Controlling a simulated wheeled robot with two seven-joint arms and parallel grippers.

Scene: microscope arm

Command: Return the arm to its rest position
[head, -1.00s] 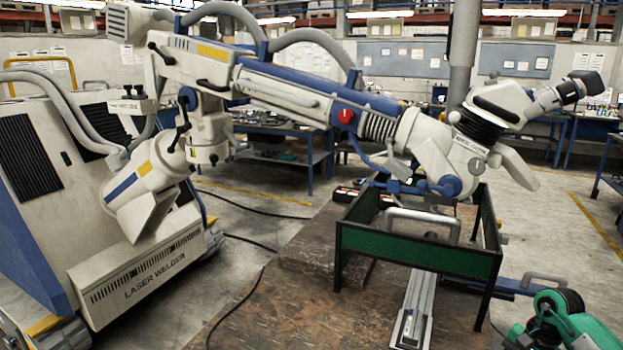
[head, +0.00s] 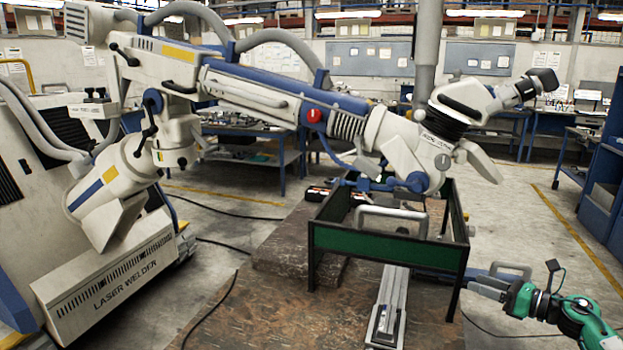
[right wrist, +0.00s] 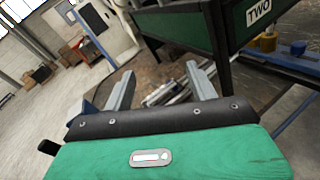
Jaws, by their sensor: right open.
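The microscope arm (head: 262,98) reaches from the laser welder (head: 100,255) at left across to the right, raised above the table. Its white head with eyepieces (head: 520,88) hangs over the green-sided frame (head: 385,243). My right gripper (head: 480,286) comes in from the lower right, low beside the frame and well below the microscope head. It is apart from the arm and holds nothing visible. In the right wrist view its two grey fingers (right wrist: 162,90) are spread, with the floor and part of the frame beyond. My left gripper is out of view.
A metal rail (head: 389,305) lies on the worn brown table (head: 250,320). A blue cabinet (head: 607,190) is at far right. The floor right of the frame is largely clear.

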